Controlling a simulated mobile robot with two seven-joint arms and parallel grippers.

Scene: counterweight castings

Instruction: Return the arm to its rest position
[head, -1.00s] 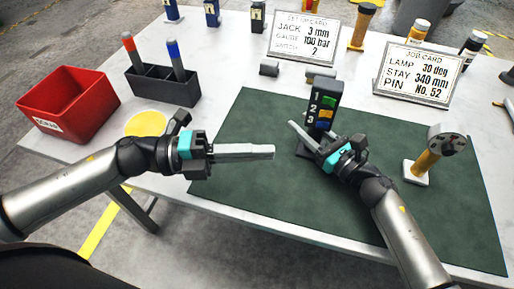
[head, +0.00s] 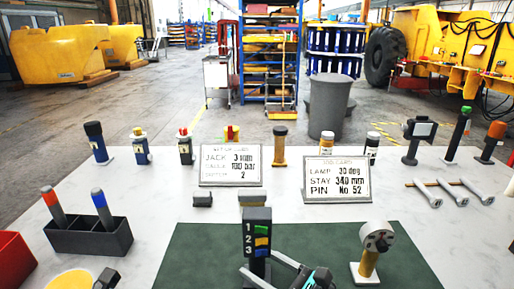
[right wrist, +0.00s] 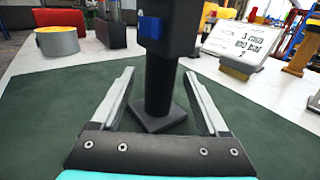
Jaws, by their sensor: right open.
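My right gripper (head: 258,263) is at the bottom centre of the head view, next to a dark switch stand (head: 257,228) marked 1, 2, 3 with green, yellow and blue switches. In the right wrist view its two fingers (right wrist: 162,95) are spread wide and hold nothing. The stand's post (right wrist: 159,85) rises beyond and between them from a dark square base on the green mat (right wrist: 60,100). I cannot tell whether they touch it. Only a dark piece of my left gripper (head: 107,278) shows at the lower left; its fingers are out of view.
Two cards, a setup card (head: 230,165) and a job card (head: 337,180), stand behind the mat (head: 195,255). A gauge on a yellow post (head: 369,262) stands to the right. A dark holder (head: 90,240) and red bin (head: 12,262) are at left.

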